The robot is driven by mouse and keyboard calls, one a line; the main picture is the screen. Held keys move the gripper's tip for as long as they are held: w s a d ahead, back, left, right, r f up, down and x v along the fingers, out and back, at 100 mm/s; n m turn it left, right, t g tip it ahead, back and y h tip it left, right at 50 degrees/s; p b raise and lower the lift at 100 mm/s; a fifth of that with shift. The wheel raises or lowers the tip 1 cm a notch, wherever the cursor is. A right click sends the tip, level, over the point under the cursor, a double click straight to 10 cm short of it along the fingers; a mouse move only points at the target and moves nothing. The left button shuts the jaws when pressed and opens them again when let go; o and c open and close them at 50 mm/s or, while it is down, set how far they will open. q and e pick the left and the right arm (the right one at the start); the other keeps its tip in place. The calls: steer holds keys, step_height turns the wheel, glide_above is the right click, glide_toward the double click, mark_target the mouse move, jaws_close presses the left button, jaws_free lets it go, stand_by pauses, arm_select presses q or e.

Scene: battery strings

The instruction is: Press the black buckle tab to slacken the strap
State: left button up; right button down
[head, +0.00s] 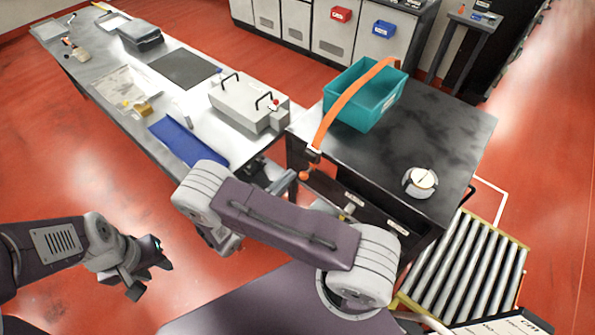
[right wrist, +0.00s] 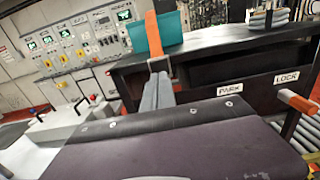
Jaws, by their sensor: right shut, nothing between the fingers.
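The orange strap (head: 345,98) runs over the teal bin (head: 372,103) and down across the edge of the black cart (head: 445,145). The dark buckle (head: 314,154) sits at the strap's lower end, at the cart's edge. In the right wrist view the buckle (right wrist: 158,64) is just beyond my right gripper (right wrist: 158,92). The fingers are shut and empty, pointing at it; whether they touch it I cannot tell. The tab is too small to make out. In the head view my right gripper (head: 288,181) is low and left of the buckle. My left gripper (head: 152,268) hangs over the floor, away from the cart.
The cart front has PARK and LOCK labels (right wrist: 287,78) and an orange-ended lever (right wrist: 297,101). A round white-topped object (head: 420,182) stands on the cart. A long bench (head: 175,98) with a grey handled case (head: 245,103) lies left. A roller conveyor (head: 465,270) is right.

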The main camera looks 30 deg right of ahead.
steer(key=shift+b+v, duration=0.9)
steer(key=shift+v, duration=2.1)
